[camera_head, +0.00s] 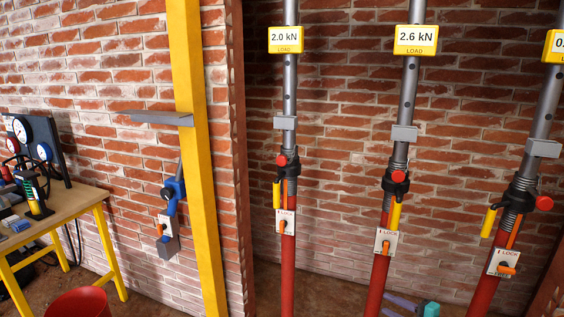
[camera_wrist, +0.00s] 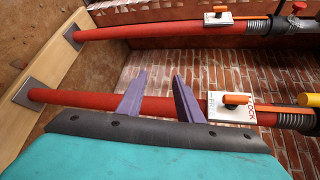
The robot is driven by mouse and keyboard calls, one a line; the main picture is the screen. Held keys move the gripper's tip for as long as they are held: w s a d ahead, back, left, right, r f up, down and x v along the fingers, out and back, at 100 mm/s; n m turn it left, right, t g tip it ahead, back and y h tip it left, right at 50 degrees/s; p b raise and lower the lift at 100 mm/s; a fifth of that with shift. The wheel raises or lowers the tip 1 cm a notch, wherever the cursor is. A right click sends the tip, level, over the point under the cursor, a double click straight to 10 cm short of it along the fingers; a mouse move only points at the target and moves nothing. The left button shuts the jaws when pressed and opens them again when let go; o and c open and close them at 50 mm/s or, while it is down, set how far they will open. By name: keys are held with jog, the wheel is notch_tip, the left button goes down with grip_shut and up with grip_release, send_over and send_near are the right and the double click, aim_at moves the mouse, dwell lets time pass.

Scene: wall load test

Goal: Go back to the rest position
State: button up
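My gripper (camera_head: 394,304) shows low in the head view, just right of the middle prop's red tube (camera_head: 376,288). Its body is teal and its fingers purple. In the wrist view my gripper (camera_wrist: 160,90) has its two fingers spread apart with nothing between them. A red prop tube (camera_wrist: 75,98) passes behind the fingers, and I cannot tell whether they touch it. The left prop (camera_head: 288,262) has a 2.0 kN load display (camera_head: 286,40). The middle prop's display (camera_head: 416,40) reads 2.6 kN. The right prop's display (camera_head: 555,46) is cut off.
Each prop has a white lock plate with an orange lever, such as the middle one (camera_head: 386,242). A yellow post (camera_head: 200,150) stands left of the props. A workbench (camera_head: 75,207) with gauges is at far left. A red bucket (camera_head: 80,303) is below.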

jog(key=s+a+f+n+g+p, duration=0.1)
jog(key=s+a+f+n+g, duration=0.15)
jog(key=a+f, duration=0.4)
jog(key=s+a+f+n+g+y+p, duration=0.1)
jog(key=s+a+f+g+p, duration=0.2)
jog(key=a, duration=0.6)
jog(key=s+a+f+n+g, duration=0.1)
jog(key=s+a+f+g, duration=0.3)
jog(key=a, duration=0.4)
jog(key=s+a+f+n+g+h+p, duration=0.1)
jog(key=s+a+f+n+g, duration=0.1)
jog(key=s+f, duration=0.35)
jog(key=s+a+f+n+g+h+p, duration=0.1)
jog(key=s+a+f+n+g+h, duration=0.1)
jog(key=s, duration=0.7)
jog(key=s+a+f+n+g+h+p, duration=0.1)
jog(key=s+a+f+n+g, duration=0.15)
jog(key=s, duration=0.45)
jog(key=s+d+f+n+g+h, duration=0.1)
jog(key=s+d+f+n+h, duration=0.1)
jog(key=s+d+h, duration=0.4)
jog(key=d+f, duration=0.1)
jog(key=d, duration=0.3)
jog(key=shift+s+g, duration=0.25)
jog(key=shift+g, duration=0.15)
jog(key=shift+d, duration=0.1)
